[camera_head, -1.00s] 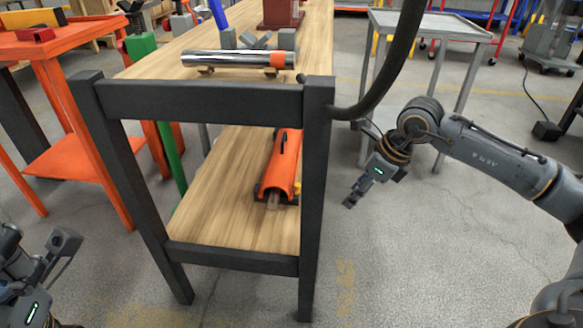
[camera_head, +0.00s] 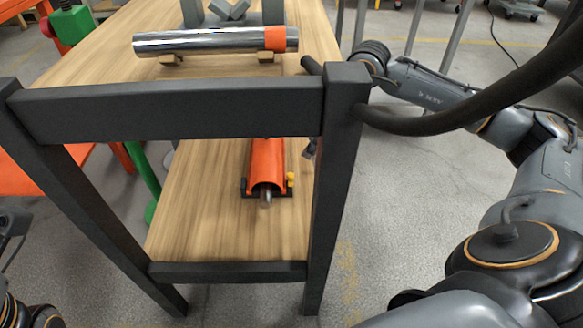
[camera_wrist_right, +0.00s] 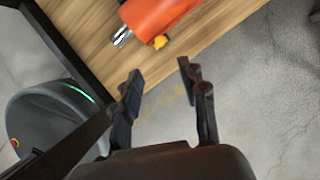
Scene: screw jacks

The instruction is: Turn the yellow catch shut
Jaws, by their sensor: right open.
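The yellow catch (camera_head: 290,178) is a small knob at the right side of the near end of an orange screw jack (camera_head: 266,165). The jack lies on the wooden lower shelf (camera_head: 205,215) under the bench. In the right wrist view the yellow catch (camera_wrist_right: 161,41) sits beside the jack's metal end, ahead of my right gripper (camera_wrist_right: 160,76). That gripper is open and empty, apart from the catch. In the head view my right gripper (camera_head: 309,149) is mostly hidden behind the dark bench leg. Only part of my left gripper (camera_head: 10,238) shows at the left edge; its fingers are unclear.
The dark bench leg (camera_head: 338,190) and front rails (camera_head: 190,110) stand between my head and the jack. A dark hose (camera_head: 430,122) crosses by the leg. A chrome cylinder with an orange band (camera_head: 215,40) lies on the bench top. The floor right of the leg is open.

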